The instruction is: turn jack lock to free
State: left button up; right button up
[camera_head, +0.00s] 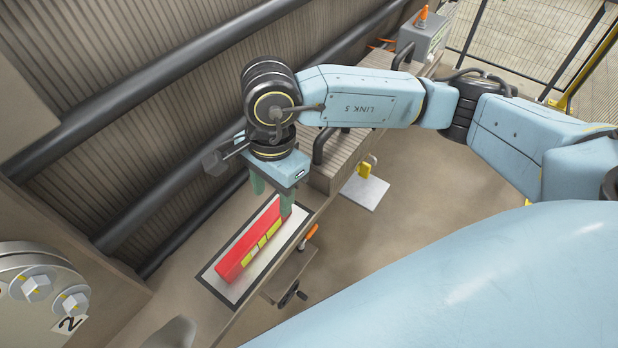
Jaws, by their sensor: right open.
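My right gripper (272,194) points down with its two green fingers apart. It is at the far end of a long red block with yellow marks (240,247), which lies on a pale plate with a dark border (212,277). Whether the fingers touch the block I cannot tell. A small lever with an orange handle (308,236) sits at the right edge of the bench, beside the plate. A dark handwheel (289,294) is on a bracket below it. Which part is the jack lock, and how it is set, I cannot tell for sure. My left gripper is not in view.
A yellow padlock-like part (365,171) stands by a pale floor plate (364,190). Dark pipes (150,65) run along the ribbed wall. A bolted end plate marked 2 (40,290) stands at left. A grey box with an orange cone (421,40) is at the back. Open floor lies right of the bench.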

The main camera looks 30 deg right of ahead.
aim_at(300, 245)
jog(key=z, duration=0.9)
